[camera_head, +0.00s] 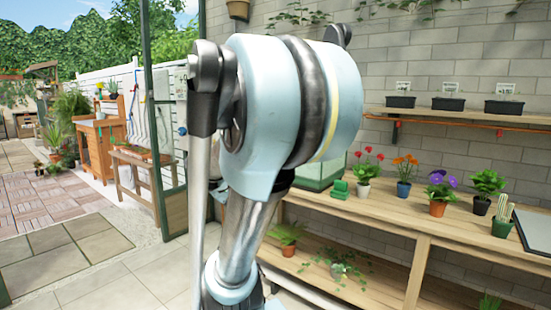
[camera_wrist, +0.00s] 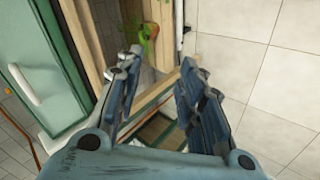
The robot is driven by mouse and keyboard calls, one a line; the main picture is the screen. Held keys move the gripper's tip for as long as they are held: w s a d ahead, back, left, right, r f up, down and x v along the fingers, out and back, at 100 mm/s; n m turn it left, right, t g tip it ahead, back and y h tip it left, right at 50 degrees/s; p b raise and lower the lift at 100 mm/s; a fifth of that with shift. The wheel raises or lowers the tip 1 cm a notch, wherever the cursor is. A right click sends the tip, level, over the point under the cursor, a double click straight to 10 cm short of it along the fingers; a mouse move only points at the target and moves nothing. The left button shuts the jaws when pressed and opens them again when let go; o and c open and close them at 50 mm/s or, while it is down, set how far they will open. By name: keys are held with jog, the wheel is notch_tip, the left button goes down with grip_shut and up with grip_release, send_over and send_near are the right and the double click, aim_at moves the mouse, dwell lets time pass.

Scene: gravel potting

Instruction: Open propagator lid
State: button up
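The propagator (camera_head: 316,176) is a green-framed box with clear panes on the wooden bench, partly hidden behind my arm in the head view. In the wrist view a green-framed box (camera_wrist: 48,62), which looks like the propagator, stands at the left with a pale bar on its side. I cannot tell for certain how its lid sits. My gripper (camera_wrist: 158,74) is open, its two fingers apart with nothing between them. It is to the right of the box and apart from it, over the bench's edge. The head view does not show its fingers.
The wooden bench (camera_head: 405,220) holds potted flowers, a cactus (camera_head: 502,221) and a small green object (camera_head: 340,189). A wall shelf (camera_head: 455,115) with black trays is above. A potted plant (camera_wrist: 147,33) shows below in the wrist view. Pale tiled floor (camera_wrist: 250,70) lies clear at right.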

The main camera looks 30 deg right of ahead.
jog(key=w+d+r+n+t+h, duration=0.25)
jog(key=w+d+r+h, duration=0.45)
jog(key=w+d+r, duration=0.75)
jog(key=shift+n, duration=0.35)
jog(key=x, duration=1.1)
jog(key=w+f+x, duration=0.1)
jog(key=x, duration=0.4)
jog(key=shift+w+a, duration=0.15)
jog(key=shift+a, duration=0.1)
grip_shut()
